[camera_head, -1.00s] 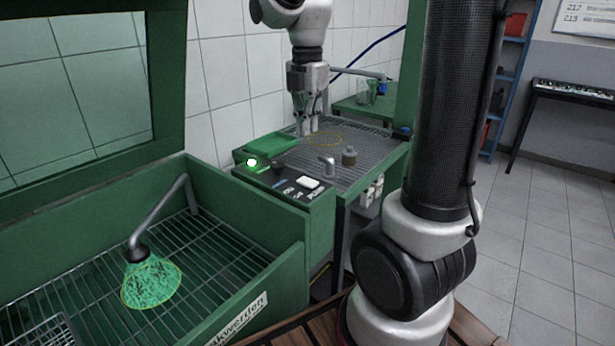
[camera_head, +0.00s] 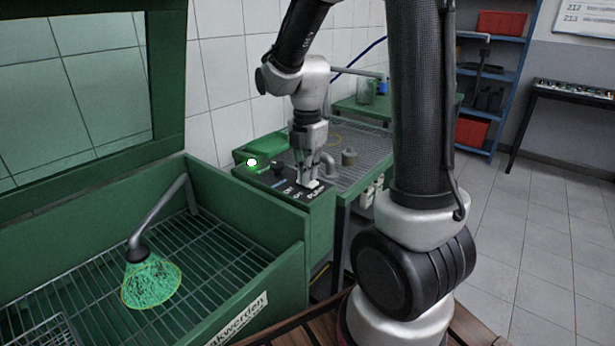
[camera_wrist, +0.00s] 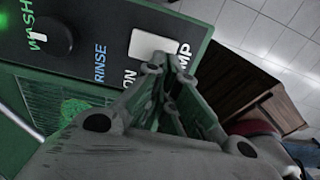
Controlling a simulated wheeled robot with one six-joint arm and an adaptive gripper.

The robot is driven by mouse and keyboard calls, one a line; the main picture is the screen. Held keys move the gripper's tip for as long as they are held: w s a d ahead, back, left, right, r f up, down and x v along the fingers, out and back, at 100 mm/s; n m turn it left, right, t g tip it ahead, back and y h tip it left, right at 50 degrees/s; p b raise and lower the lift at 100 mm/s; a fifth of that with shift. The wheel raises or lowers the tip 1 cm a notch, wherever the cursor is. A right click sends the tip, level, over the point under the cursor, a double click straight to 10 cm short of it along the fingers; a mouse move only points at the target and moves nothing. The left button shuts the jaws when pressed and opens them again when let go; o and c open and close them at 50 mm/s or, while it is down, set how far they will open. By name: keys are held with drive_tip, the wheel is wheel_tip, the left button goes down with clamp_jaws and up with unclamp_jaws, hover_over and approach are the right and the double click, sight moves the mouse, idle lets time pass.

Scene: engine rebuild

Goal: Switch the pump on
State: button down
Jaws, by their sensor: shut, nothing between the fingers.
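The white pump switch (camera_wrist: 146,43) is on the dark control panel (camera_wrist: 105,15), beside the letters "ON" and a partly covered "PUMP". My gripper (camera_wrist: 165,72) has its fingertips together at the switch's near edge and hides part of it. In the head view my gripper (camera_head: 309,181) points down at the switch end of the panel, with the switch mostly hidden behind the fingers. I cannot tell whether the fingertips touch the switch or which way it is tilted. A black knob (camera_wrist: 48,38) sits between the labels "WASH" and "RINSE".
A green light (camera_head: 252,162) glows at the panel's back left. The green wash basin (camera_head: 235,262) is at left, with a spray nozzle (camera_head: 137,253) and a green spray cone beneath it. A grated worktop (camera_head: 365,160) with a grey cylindrical part (camera_head: 349,157) lies behind the panel.

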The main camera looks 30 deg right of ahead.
drive_tip(key=shift+f, duration=0.55)
drive_tip(key=shift+s+f, duration=0.15)
drive_tip(key=shift+f, duration=0.15)
drive_tip(key=shift+w+a+r, duration=0.15)
drive_tip(key=shift+w, duration=0.25)
drive_tip(key=shift+w+a+r, duration=0.1)
drive_tip(key=shift+w+r, duration=0.05)
drive_tip(key=shift+w, duration=0.2)
